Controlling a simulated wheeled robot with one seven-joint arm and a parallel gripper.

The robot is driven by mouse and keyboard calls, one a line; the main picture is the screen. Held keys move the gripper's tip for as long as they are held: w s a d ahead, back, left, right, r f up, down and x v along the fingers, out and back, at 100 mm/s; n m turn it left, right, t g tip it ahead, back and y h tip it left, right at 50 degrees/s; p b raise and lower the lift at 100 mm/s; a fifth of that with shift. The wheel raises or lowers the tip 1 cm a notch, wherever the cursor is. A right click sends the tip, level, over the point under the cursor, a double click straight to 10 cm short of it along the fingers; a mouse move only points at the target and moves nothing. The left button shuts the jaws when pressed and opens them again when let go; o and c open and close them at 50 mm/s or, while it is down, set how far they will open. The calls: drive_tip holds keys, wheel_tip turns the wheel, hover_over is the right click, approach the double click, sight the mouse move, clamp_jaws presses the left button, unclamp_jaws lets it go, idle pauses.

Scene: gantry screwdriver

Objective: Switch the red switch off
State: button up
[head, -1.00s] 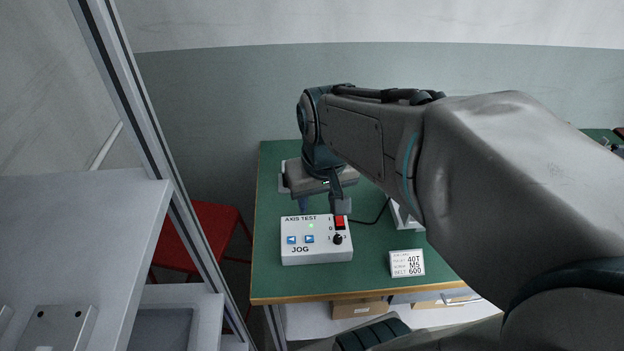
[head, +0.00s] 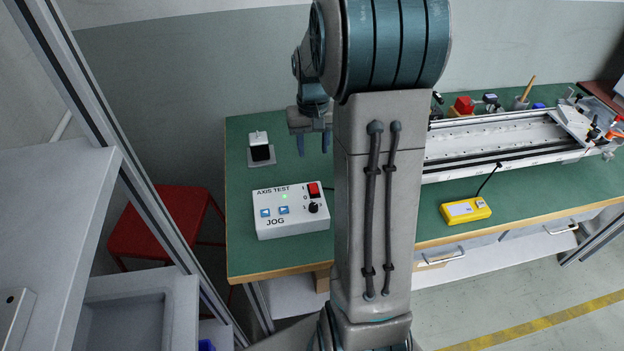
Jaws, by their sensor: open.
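The red switch (head: 314,189) is a small red rocker on the top right of the white AXIS TEST box (head: 292,222). The box lies on the green bench top and also carries two blue JOG buttons, a lit green lamp and a black knob. My gripper (head: 312,145) is open and empty, pointing down behind the box, apart from the switch. One finger shows at the left; the right finger is close to my arm's edge. The arm hides part of the bench right of the box.
A small black-and-white device (head: 260,150) stands on the bench left of my gripper. A yellow box (head: 466,209) and a long linear axis (head: 500,140) are to the right. A red stool (head: 165,228) stands left of the bench, beside a metal frame post (head: 110,150).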

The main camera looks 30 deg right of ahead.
sight(313, 185)
wheel_tip(313, 185, down, 12)
drive_tip(key=shift+f, duration=0.15)
idle(0.3)
